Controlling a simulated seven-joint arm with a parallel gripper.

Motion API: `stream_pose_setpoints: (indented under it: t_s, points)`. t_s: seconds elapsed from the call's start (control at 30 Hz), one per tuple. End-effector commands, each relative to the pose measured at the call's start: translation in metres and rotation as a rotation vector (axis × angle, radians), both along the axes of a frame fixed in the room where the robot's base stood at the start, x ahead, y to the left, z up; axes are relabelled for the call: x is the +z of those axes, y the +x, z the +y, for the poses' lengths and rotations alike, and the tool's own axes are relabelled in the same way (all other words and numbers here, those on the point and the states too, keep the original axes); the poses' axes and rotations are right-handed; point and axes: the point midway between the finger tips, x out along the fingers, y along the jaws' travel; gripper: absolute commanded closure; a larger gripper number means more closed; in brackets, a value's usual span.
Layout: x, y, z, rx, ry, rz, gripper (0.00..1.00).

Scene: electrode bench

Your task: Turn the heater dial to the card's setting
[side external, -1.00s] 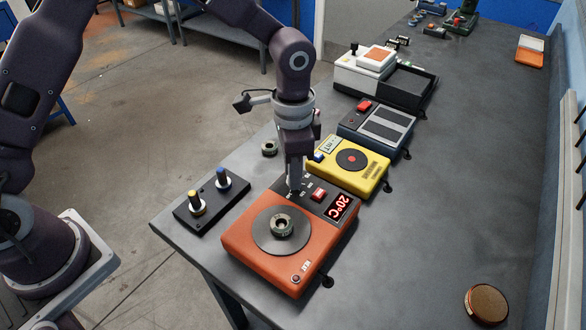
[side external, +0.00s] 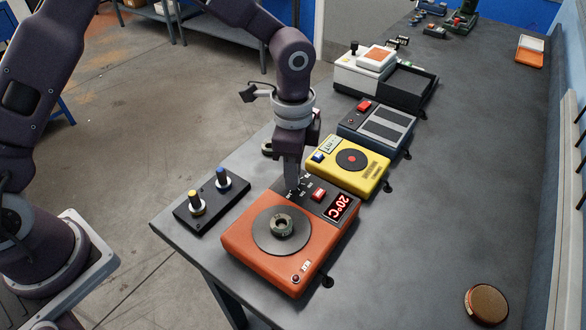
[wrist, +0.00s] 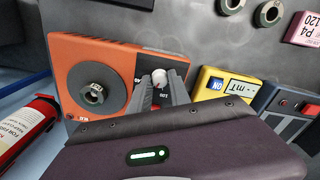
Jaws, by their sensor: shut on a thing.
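The orange heater (side external: 262,268) has a dark round plate with a nut-like ring on it and a red display (side external: 340,206) reading 20°C. Its small pale dial (wrist: 159,75) shows between my fingertips in the wrist view; in the side view the fingers mostly hide it. My gripper (side external: 295,190) points down at the heater's dark panel and is shut on the dial. A card (wrist: 304,28) with "P4" and "120" shows partly at the right edge of the wrist view.
A red switch (side external: 318,194) sits close beside the fingers. A yellow device (side external: 347,180) stands just behind the heater. A black block with two knobs (side external: 212,202) lies to the left. The bench on the right is mostly clear, with a round brown-topped object (side external: 486,304) near the front.

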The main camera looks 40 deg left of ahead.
Motion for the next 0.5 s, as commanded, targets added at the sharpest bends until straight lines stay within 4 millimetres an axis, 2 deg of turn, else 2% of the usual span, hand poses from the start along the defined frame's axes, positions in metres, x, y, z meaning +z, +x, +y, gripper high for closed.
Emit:
stream_pose_setpoints:
  t_s: [0.2,0.23,0.3,0.33,0.5]
  points:
    - [0.0011,0.0009,-0.0003,0.001,-0.002,-0.003,1.0]
    - [0.0011,0.0009,-0.0003,0.001,-0.002,-0.003,0.73]
    - [0.001,0.0008,-0.0003,0.001,-0.001,-0.003,0.59]
    - [0.0009,0.0007,-0.0003,0.001,-0.001,-0.003,0.55]
    - [0.0005,0.0004,-0.0001,0.001,0.0,-0.001,0.55]
